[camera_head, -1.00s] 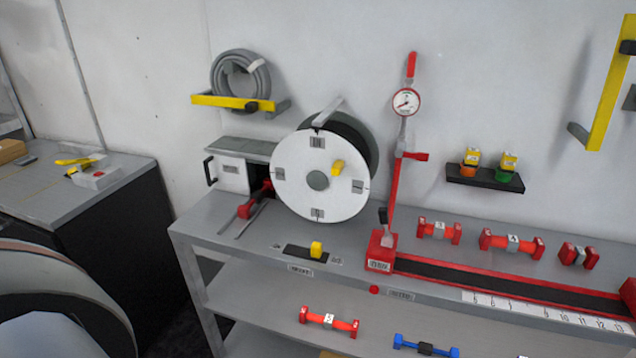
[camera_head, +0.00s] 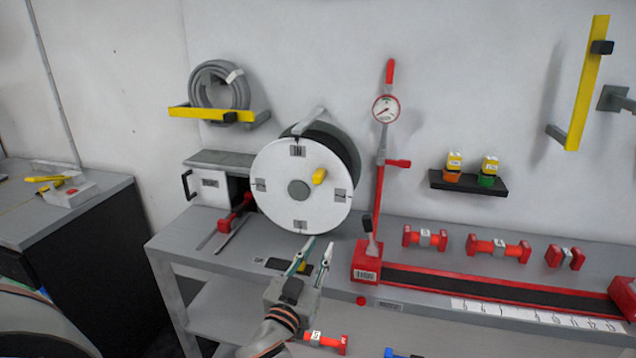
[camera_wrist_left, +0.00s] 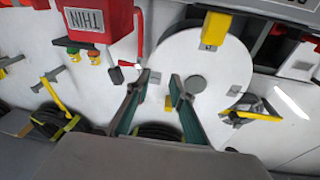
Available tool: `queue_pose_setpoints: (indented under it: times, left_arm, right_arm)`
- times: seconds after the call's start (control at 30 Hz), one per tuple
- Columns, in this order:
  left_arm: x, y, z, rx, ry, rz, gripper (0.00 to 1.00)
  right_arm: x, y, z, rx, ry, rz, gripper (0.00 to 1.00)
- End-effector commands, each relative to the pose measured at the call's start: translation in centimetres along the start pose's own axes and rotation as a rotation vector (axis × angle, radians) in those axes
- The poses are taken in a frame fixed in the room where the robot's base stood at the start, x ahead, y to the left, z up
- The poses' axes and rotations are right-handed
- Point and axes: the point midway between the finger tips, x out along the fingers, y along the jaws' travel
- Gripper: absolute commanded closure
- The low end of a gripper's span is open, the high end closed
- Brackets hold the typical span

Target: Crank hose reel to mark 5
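The hose reel is a white disc (camera_head: 270,205) on a dark drum, standing on the bench against the wall. A yellow crank knob (camera_head: 319,176) sticks out of its face, right of and slightly above the grey hub (camera_head: 299,191). Small grey mark plates sit around the face; their text is too small to read. My left gripper (camera_head: 317,246) is in front of and below the reel, open and empty, its fingers pointing up. In the left wrist view the reel face (camera_wrist_left: 190,50) lies beyond the open fingers (camera_wrist_left: 162,80), and the knob (camera_wrist_left: 168,103) shows between them. My right gripper is not in view.
A red stand with a gauge (camera_head: 386,109) rises just right of the reel. A grey box (camera_head: 215,184) and red-handled tool (camera_head: 236,212) sit left. Red dumbbell-shaped parts (camera_head: 424,238) lie along the bench. A hose coil (camera_head: 220,85) hangs above on a yellow bracket.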

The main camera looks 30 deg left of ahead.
Motion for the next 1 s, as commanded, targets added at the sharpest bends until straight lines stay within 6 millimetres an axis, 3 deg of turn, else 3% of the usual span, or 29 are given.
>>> queue_pose_setpoints:
  times: [0.03,0.1,0.2,0.3,0.47,0.8,1.0]
  left_arm:
    - [1.5,-1.0,-2.7,-0.019,0.068,-0.035,0.78]
    - [2.7,-2.2,-5.8,-0.040,0.141,-0.072,0.78]
    - [3.6,-3.4,-8.9,-0.060,0.211,-0.105,0.78]
    - [4.1,-3.9,-10.4,-0.068,0.242,-0.120,0.78]
    - [5.4,-4.2,-11.2,-0.070,0.251,-0.121,0.78]
    - [10.2,-4.8,-12.3,-0.068,0.248,-0.121,0.78]
    - [11.4,-5.0,-12.4,-0.069,0.246,-0.121,0.78]
  right_arm:
    - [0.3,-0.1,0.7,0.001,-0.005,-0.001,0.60]
    - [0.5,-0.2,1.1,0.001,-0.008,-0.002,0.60]
    - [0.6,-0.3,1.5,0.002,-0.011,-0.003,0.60]
    - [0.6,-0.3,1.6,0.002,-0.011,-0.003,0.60]
    - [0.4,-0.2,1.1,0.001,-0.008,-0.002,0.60]
    - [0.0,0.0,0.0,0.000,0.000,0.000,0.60]
    - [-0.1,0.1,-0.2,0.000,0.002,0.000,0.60]
